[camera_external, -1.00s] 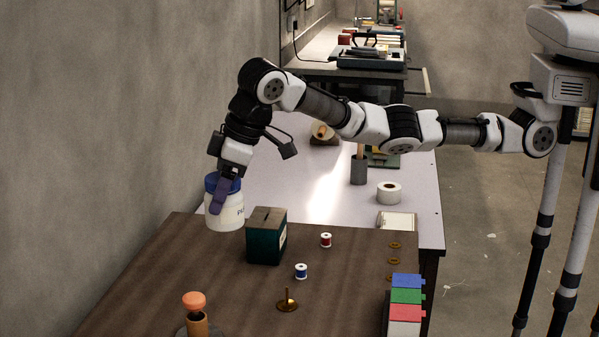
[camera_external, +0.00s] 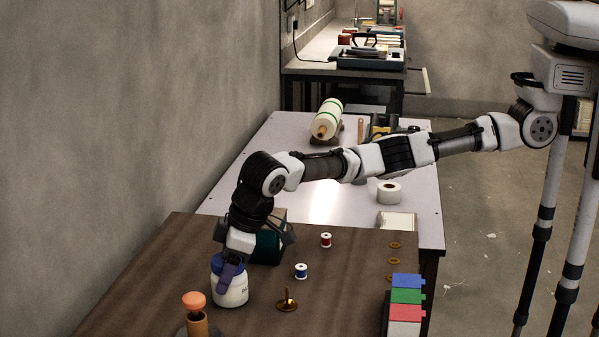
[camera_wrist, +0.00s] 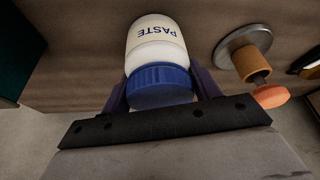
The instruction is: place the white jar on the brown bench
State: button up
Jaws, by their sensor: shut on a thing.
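The white jar (camera_external: 231,291) has a blue lid and dark lettering; in the wrist view the jar (camera_wrist: 156,38) reads "PASTE". My gripper (camera_external: 229,275) is shut on the jar around its blue lid, one finger on each side in the wrist view (camera_wrist: 161,88). The jar is upright at the left part of the brown bench (camera_external: 150,285), low over it or touching it; I cannot tell which.
A dark green box (camera_external: 267,247) stands just behind the jar, partly hidden by my arm. A brass spike (camera_external: 287,301) and a blue-ended spool (camera_external: 301,271) are to the right. A wooden holder with an orange top (camera_external: 195,302) is at front left. A red spool (camera_external: 326,240) stands farther back.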

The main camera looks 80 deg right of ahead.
jog(key=o, duration=1.2)
jog(key=shift+f, duration=0.1)
jog(key=shift+o, duration=0.2)
jog(key=b+v, duration=0.2)
jog(key=v, duration=1)
jog(key=shift+s, duration=0.1)
